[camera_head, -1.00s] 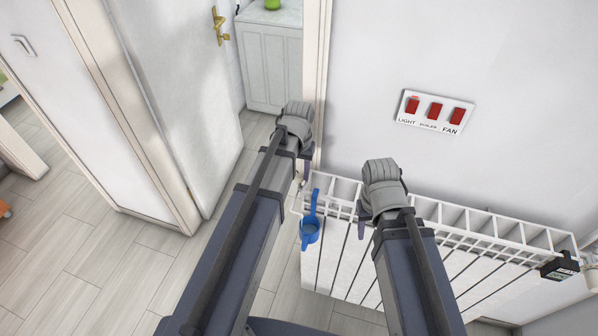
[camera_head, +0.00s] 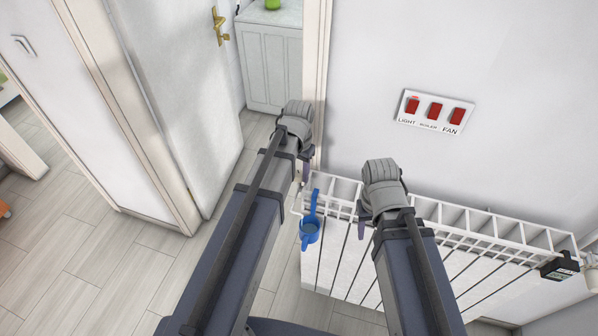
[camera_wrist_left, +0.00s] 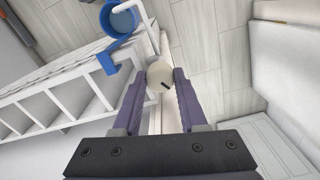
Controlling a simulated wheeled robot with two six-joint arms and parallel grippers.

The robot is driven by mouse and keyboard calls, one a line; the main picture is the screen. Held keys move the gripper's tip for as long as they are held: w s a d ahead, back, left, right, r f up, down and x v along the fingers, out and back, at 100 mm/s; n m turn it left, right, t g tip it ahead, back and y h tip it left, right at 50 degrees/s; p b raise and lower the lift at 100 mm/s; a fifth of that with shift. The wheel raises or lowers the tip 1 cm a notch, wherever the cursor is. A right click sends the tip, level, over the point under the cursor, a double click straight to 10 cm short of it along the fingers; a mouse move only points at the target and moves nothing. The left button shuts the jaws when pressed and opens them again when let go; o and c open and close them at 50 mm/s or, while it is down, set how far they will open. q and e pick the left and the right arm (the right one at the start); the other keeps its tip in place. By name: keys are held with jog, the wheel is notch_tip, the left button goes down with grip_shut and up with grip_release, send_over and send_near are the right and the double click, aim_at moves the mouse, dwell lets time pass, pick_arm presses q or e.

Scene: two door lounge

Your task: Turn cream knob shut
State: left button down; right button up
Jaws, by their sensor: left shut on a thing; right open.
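The cream knob (camera_wrist_left: 160,76) shows in the left wrist view between the two purple fingertips, with a dark mark on its face. My left gripper (camera_wrist_left: 160,84) is shut on it, one finger on each side. In the head view my left gripper (camera_head: 306,170) is at the left end of the radiator, and the knob is hidden there behind the arm. My right gripper (camera_head: 362,214) is open above the radiator's top, its fingers mostly hidden by its wrist.
The white radiator (camera_head: 340,262) runs along the wall to the right. A blue cup-like holder (camera_head: 310,230) hangs on its left end, close to my left gripper. A red switch panel (camera_head: 434,111) is on the wall. A door (camera_head: 185,90) stands at left, with clear floor before it.

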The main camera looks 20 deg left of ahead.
aim_at(299, 174)
pick_arm(q)
jog(key=m, duration=0.6)
dwell(0.7)
jog(key=shift+c, duration=2.2)
grip_release()
jog(key=shift+r, duration=0.1)
notch_tip(299, 174, up, 8)
jog(key=p, duration=0.8)
jog(key=shift+f, duration=0.2)
